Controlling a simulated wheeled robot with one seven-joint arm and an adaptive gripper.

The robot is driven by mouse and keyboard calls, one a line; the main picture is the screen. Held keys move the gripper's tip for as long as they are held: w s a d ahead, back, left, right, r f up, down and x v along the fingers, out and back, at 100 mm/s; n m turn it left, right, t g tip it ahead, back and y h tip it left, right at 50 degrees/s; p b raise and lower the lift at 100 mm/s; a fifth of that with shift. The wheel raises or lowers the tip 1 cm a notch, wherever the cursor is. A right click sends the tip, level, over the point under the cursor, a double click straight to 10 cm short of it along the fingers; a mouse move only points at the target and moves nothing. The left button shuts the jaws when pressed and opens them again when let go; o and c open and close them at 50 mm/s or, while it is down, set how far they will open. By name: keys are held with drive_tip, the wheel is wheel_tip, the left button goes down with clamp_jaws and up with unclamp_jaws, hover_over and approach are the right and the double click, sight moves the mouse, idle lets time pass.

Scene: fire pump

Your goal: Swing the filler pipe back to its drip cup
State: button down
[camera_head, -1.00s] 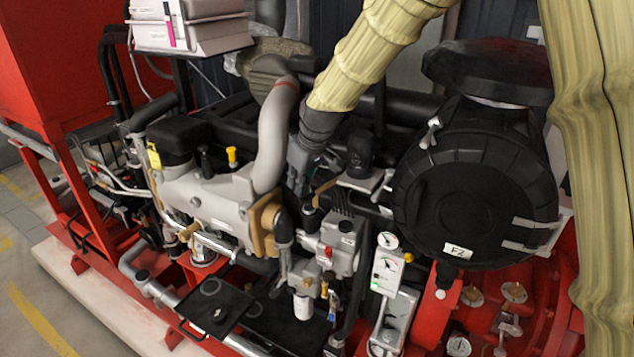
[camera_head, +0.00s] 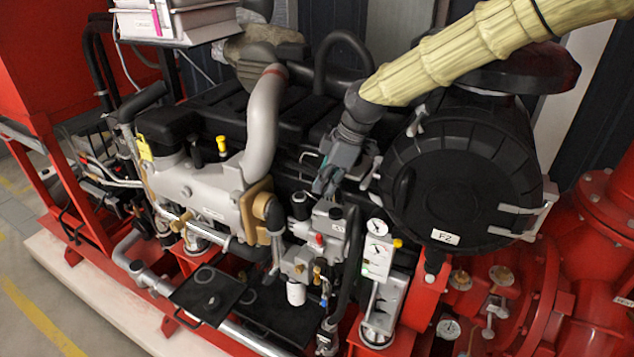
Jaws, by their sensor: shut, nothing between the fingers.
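My gripper (camera_head: 325,184) is grey, shut and empty. It points down over the middle of the engine, just above a grey block with black caps (camera_head: 328,222). A black arched pipe (camera_head: 343,37) rises behind my gripper; its lower ends are partly hidden. A dark curved hose (camera_head: 350,250) runs down right of the grey block. I cannot tell for sure which of these is the filler pipe. I cannot pick out the drip cup with certainty; a small round cup-like base (camera_head: 378,336) stands below the gauge panel. My gripper and wrist hide part of the engine behind them.
A large black round housing labelled FZ (camera_head: 455,185) stands close right of my gripper. A pale bent pipe (camera_head: 262,125) stands to its left. A white gauge panel (camera_head: 377,250) is lower right. Black trays (camera_head: 208,295) lie in front; open floor is at the lower left.

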drive_tip(key=shift+d, duration=0.3)
idle(0.4)
drive_tip(key=shift+r, duration=0.1)
drive_tip(key=p+v, duration=0.6)
drive_tip(key=v, duration=0.3)
drive_tip(key=shift+r+p, duration=0.35)
drive_tip(key=shift+r, duration=0.05)
drive_tip(key=shift+w, duration=0.1)
